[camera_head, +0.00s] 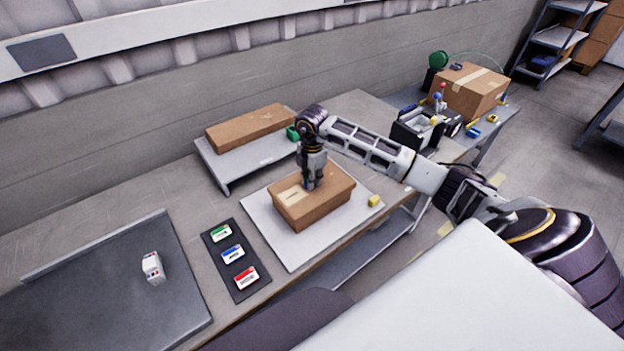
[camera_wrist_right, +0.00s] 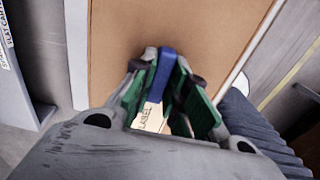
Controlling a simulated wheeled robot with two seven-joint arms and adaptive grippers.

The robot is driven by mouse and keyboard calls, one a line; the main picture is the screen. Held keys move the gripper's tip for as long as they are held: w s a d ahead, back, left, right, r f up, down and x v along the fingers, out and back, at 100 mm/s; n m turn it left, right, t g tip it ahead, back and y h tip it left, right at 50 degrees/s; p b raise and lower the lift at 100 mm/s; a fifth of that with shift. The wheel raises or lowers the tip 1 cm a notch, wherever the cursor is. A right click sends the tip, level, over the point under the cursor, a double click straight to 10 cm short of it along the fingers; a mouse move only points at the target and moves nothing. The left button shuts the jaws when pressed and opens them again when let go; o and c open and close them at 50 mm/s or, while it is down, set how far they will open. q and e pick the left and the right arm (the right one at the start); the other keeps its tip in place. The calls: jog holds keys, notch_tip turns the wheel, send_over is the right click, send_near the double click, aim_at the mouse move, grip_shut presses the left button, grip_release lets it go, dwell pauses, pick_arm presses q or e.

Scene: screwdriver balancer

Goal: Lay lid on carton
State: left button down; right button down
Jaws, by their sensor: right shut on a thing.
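A brown carton (camera_head: 318,212) stands on a white mat on the bench. Its top is covered by a flat brown cardboard panel with a pale label (camera_head: 291,196), which looks like the lid. In the right wrist view the brown lid (camera_wrist_right: 215,30) fills the area beyond the fingers, and part of its label (camera_wrist_right: 152,117) shows between them. My right gripper (camera_head: 310,186) points down over the lid, shut on a small blue tab (camera_wrist_right: 164,66) that appears to belong to it. I cannot tell whether any gap is left between lid and carton. My left gripper is not in view.
A long brown box (camera_head: 249,128) lies on a low grey stand (camera_head: 240,170) behind the mat (camera_head: 268,230). A yellow block (camera_head: 374,201) sits at the mat's right. A dark strip with coloured cards (camera_head: 232,255) and a grey tray (camera_head: 110,300) are at left.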

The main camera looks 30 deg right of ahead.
jog(key=c, duration=1.3)
grip_release()
jog(key=shift+r, duration=0.15)
jog(key=shift+r, duration=5.85)
